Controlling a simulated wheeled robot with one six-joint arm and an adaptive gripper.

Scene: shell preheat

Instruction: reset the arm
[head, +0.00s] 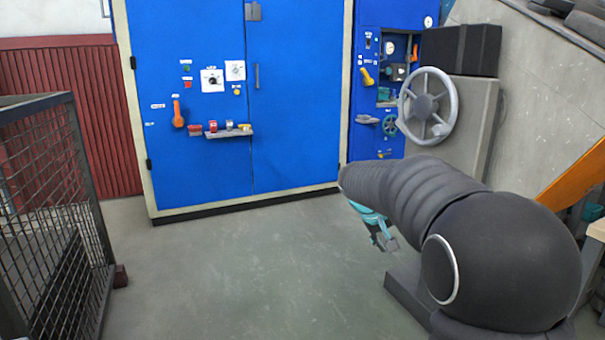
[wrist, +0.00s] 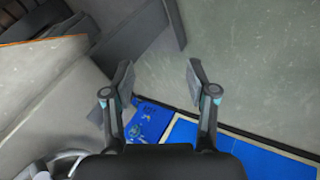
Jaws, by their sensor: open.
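My gripper (wrist: 160,90) is open and empty in the wrist view, its two dark fingers apart over grey floor and the base of the blue cabinets. In the head view my gripper (head: 385,238) shows small and partly hidden under my dark arm, above the floor at right of centre. My arm reaches from the lower right toward the picture's middle. Nothing is between the fingers.
A large blue cabinet (head: 215,160) with knobs and an orange handle (head: 178,115) stands behind. A narrower blue panel (head: 368,145) and a grey handwheel (head: 428,106) are at right. A mesh cage (head: 45,190) stands at left. The middle floor (head: 240,270) is clear.

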